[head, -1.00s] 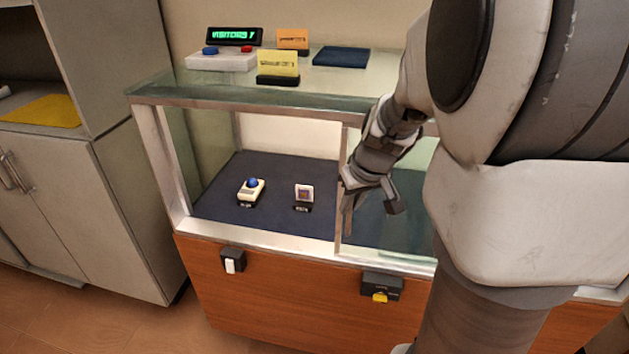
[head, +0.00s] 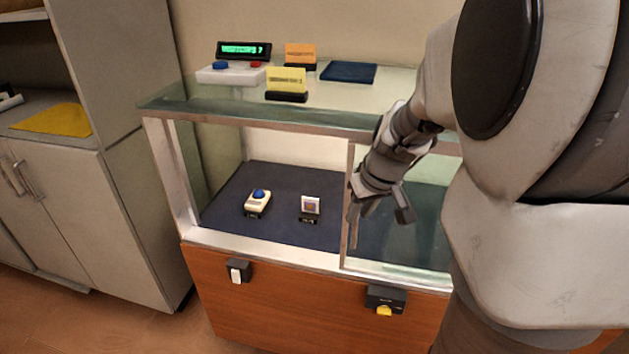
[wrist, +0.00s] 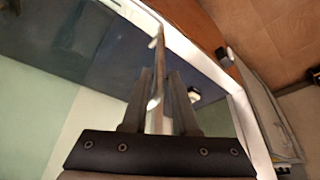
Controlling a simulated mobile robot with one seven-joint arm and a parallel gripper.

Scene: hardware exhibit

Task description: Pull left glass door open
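The display case has a glazed front in two halves, split by an upright metal strip (head: 351,205). The left half (head: 225,185) looks clear. The right half (head: 410,225) looks greenish, and my arm partly covers it. I cannot tell how the left pane stands. My gripper (head: 360,222) hangs at the upright strip, fingers pointing down and left. In the wrist view, my gripper's fingers (wrist: 161,75) lie on either side of a thin pale upright bar (wrist: 157,75). The fingers are close together, but whether they press on the bar is unclear.
Inside are a cream device with a blue ball (head: 257,202) and a small framed item (head: 310,208). A green-lit display (head: 244,50), yellow card (head: 286,82) and blue pad (head: 348,71) stand on top. A black box with a yellow tab (head: 385,299) projects from the wooden base. Grey cabinets stand left.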

